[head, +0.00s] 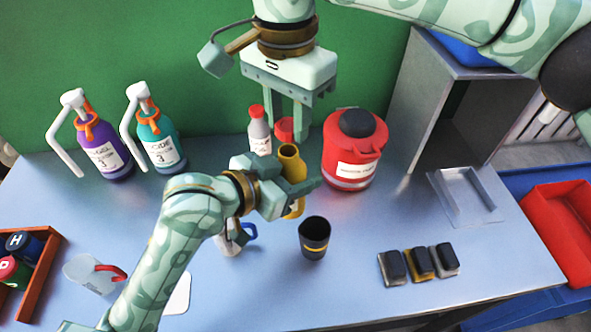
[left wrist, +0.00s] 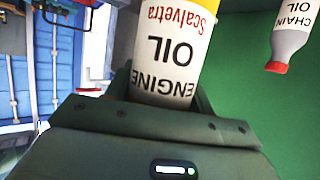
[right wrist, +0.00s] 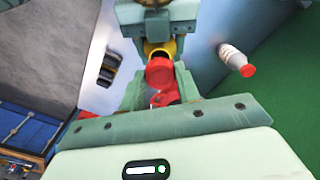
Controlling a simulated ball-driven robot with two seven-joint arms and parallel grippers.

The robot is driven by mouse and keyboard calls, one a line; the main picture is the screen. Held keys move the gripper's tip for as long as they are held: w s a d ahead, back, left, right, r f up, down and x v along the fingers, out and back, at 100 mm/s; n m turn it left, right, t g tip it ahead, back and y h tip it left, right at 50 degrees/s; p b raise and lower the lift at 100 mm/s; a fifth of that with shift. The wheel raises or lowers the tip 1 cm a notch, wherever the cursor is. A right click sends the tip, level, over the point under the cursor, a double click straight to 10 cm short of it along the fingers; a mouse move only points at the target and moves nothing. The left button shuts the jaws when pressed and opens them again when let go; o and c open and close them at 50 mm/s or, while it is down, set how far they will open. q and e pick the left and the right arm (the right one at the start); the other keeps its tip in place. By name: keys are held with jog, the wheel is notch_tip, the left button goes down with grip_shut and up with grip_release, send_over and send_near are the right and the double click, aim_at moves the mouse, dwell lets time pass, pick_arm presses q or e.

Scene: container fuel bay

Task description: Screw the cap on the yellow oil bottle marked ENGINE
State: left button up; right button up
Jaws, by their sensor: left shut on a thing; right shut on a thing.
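The yellow oil bottle (head: 291,168) is held upright by my left gripper (head: 291,192), which is shut around its body. Its ENGINE OIL label (left wrist: 172,62) shows in the left wrist view. My right gripper (head: 285,130) points down from above and is shut on a red cap (head: 284,131). The cap also shows between its fingers in the right wrist view (right wrist: 160,72). The cap is above the bottle's mouth, apart from it in the head view. The yellow bottle top (right wrist: 160,48) shows partly behind the cap in the right wrist view, slightly off to one side.
A chain oil bottle (head: 259,133) with a red cap stands just left of the right fingers. A red canister (head: 352,160) stands close on the right. A dark cup (head: 314,238), a jug (head: 229,241) and several pads are on the table in front. Pump bottles stand behind left.

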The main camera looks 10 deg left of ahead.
aim_at(294, 170)
dwell(0.5)
dwell(0.3)
jog(key=shift+f, duration=0.9)
jog(key=shift+f, duration=0.5)
